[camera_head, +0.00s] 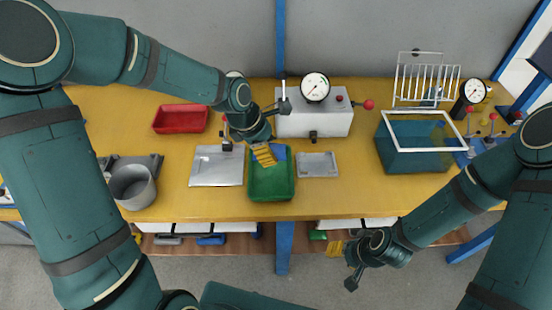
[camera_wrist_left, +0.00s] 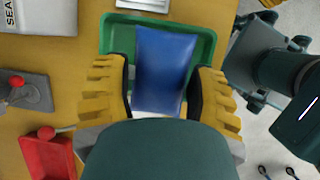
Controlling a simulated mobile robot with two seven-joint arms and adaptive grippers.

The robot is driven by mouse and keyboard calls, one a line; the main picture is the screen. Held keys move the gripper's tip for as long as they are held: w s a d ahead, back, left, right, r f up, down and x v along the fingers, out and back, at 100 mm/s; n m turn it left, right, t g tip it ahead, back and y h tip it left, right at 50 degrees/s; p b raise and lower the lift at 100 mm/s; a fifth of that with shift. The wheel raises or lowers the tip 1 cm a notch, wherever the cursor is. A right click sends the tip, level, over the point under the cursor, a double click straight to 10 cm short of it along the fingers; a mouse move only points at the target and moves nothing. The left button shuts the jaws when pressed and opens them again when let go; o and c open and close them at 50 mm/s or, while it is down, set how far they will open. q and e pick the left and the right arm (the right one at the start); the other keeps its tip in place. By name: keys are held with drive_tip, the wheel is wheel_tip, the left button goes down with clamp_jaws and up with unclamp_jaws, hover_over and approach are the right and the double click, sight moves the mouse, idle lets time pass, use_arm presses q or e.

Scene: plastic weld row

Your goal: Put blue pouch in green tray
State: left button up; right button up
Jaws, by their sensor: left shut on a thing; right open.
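The blue pouch (camera_head: 279,153) shows beside my left gripper (camera_head: 264,157), at the far end of the green tray (camera_head: 270,188). In the left wrist view the blue pouch (camera_wrist_left: 165,68) is between the yellow fingers of my left gripper (camera_wrist_left: 158,80), which is shut on it. The pouch overlaps the inside of the green tray (camera_wrist_left: 206,42) in that view. Whether it touches the tray floor I cannot tell. My right gripper (camera_head: 354,262) is open and empty, off the table's front edge.
A silver plate (camera_head: 217,168) lies left of the tray and a small grey tray (camera_head: 318,165) right of it. A gauge machine (camera_head: 315,122) stands behind. A red tray (camera_head: 181,118), a grey pot (camera_head: 132,187) and a blue tank (camera_head: 413,160) stand farther out.

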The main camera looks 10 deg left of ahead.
use_arm(q)
drive_tip(key=shift+w+f, duration=0.15)
drive_tip(key=shift+w, duration=0.2)
drive_tip(key=b, duration=0.2)
hover_over(276, 177)
drive_tip(key=a, duration=0.2)
drive_tip(key=f, duration=0.5)
drive_tip(key=shift+s+d+f, duration=0.1)
drive_tip(key=shift+s+d, duration=0.15)
drive_tip(key=shift+s, duration=0.1)
drive_tip(key=shift+w+f+b, duration=0.1)
drive_tip(key=shift+f+b, duration=0.3)
drive_tip(key=shift+f, duration=1.9)
drive_tip(key=shift+r, duration=0.1)
use_arm(e)
drive_tip(key=f, duration=0.1)
drive_tip(key=w+f, duration=0.1)
drive_tip(key=shift+f, duration=0.3)
use_arm(q)
drive_tip(key=shift+f, duration=0.2)
drive_tip(key=o, duration=1.2)
drive_tip(key=shift+c, duration=0.2)
use_arm(e)
drive_tip(key=shift+w+f, duration=0.1)
drive_tip(key=shift+f, duration=0.05)
